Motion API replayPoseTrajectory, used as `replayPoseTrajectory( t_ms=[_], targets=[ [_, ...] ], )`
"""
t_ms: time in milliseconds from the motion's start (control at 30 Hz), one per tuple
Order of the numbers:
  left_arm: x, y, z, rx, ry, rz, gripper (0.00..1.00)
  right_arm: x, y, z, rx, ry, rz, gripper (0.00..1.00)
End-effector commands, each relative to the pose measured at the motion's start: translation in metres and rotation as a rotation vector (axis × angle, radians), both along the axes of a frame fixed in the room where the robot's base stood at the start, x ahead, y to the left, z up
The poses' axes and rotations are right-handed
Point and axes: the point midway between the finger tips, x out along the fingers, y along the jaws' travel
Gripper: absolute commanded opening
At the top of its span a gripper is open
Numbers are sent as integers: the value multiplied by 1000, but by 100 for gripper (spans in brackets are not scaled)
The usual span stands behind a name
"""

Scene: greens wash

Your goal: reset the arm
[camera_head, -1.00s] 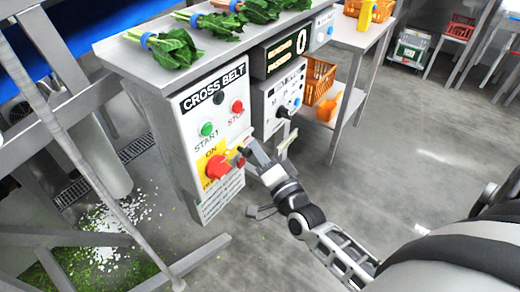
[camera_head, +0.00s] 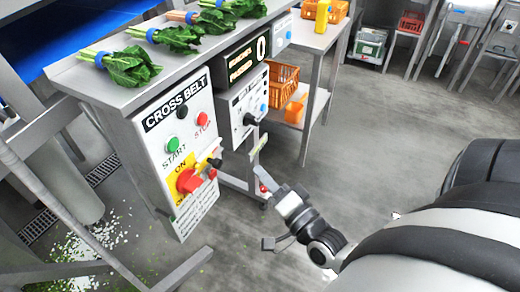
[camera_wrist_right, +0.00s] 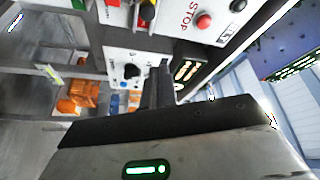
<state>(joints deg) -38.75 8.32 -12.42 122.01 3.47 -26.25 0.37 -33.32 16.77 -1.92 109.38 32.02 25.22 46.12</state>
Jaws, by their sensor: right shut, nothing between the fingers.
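My right gripper (camera_head: 262,172) hangs in the air to the right of the CROSS BELT control box (camera_head: 163,120), clear of its face. Its fingers are shut and empty. In the right wrist view the dark closed fingers (camera_wrist_right: 157,88) point toward a panel with a black knob (camera_wrist_right: 131,71). The box carries a green START button (camera_head: 172,144), a red STOP button (camera_head: 202,119) and a red rotary switch (camera_head: 188,181) on a yellow plate. A small black piece (camera_head: 215,162) sits beside the switch; I cannot tell what it is. My left gripper is out of view.
Bundles of leafy greens (camera_head: 130,68) lie on the steel bench (camera_head: 100,92) above the box. Orange crates (camera_head: 283,80) stand on a side table. Open grey floor (camera_head: 390,130) lies to the right.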

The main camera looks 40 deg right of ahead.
Motion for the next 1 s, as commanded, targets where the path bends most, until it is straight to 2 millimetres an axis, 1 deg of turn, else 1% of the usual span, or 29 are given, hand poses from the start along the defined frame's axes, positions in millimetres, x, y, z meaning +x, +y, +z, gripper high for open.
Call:
replayPoseTrajectory(
  t_ms=[367,467,567,600,667,700,800,900,1000],
  targets=[
    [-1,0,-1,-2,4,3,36,0,0,0,0,0,0,0],
    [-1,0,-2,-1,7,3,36,0,7,-3,-29,23,13,0],
    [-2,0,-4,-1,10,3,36,-4,35,-19,-173,118,72,0],
    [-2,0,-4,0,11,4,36,-7,51,-28,-267,175,111,0],
    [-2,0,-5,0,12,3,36,-16,76,-43,-431,261,180,0],
    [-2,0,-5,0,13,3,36,-22,91,-53,-541,312,229,0],
    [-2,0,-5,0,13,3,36,-40,118,-73,-798,418,345,0],
    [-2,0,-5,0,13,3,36,-56,132,-86,-987,486,436,0],
    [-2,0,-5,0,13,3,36,-64,138,-92,-1087,521,488,0]
  ],
)
